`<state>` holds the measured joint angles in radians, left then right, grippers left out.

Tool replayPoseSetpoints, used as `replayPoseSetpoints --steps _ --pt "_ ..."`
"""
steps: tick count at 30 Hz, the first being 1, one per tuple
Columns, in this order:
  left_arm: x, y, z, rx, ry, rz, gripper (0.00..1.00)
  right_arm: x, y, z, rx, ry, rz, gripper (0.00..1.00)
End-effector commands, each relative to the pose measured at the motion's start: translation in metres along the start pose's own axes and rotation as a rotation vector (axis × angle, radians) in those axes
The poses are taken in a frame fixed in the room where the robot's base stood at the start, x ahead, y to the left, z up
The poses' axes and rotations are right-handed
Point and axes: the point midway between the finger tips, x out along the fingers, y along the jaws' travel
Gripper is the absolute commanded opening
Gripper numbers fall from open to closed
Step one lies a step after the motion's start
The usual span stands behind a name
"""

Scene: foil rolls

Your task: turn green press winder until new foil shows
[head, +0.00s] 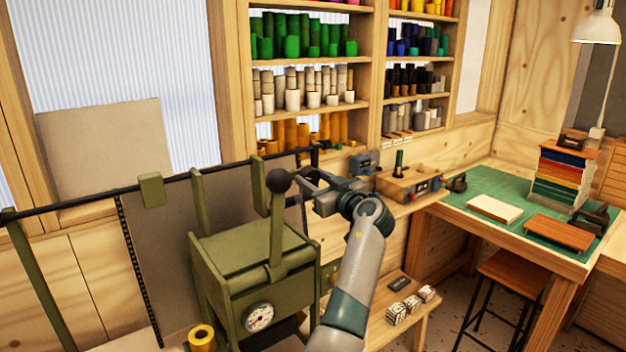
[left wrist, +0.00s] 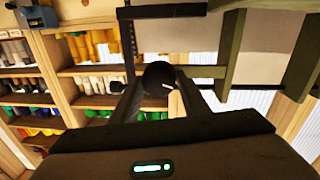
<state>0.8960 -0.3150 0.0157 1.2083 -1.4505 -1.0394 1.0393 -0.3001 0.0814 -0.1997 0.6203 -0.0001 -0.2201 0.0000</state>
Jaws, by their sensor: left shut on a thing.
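The green press (head: 255,265) stands at the lower middle of the head view, with a round gauge on its front and an upright lever topped by a dark ball (head: 279,181). A dark rod (head: 100,198) runs behind it on green posts, with a grey-brown sheet (head: 165,250) hanging below. My left gripper (head: 306,181) is just right of the lever's ball, near the rod's right end. In the left wrist view its fingers close around a dark round knob (left wrist: 158,77), which I take for the winder knob. In the head view its grip is partly hidden. My right gripper is not in view.
Shelves of coloured rolls (head: 305,88) stand behind the press. A workbench with a green mat (head: 480,185) and stacked books (head: 560,180) is at the right. A low wooden bench (head: 410,320) with small blocks is right of my arm. A yellow roll (head: 202,337) sits at the lower left.

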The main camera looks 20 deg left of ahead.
Motion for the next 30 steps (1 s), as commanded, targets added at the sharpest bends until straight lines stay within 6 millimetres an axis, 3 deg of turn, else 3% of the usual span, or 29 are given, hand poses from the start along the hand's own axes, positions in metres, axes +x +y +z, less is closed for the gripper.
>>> replayPoseSetpoints --steps 3,17,30 --pt "0.0 0.0 0.0 0.0 0.0 0.002 0.19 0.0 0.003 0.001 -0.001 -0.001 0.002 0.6" --pt "0.0 0.001 0.001 0.068 -0.004 0.002 0.19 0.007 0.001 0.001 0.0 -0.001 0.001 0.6" --pt "0.001 0.001 0.0 0.381 -0.03 -0.002 0.19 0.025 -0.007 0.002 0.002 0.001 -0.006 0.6"
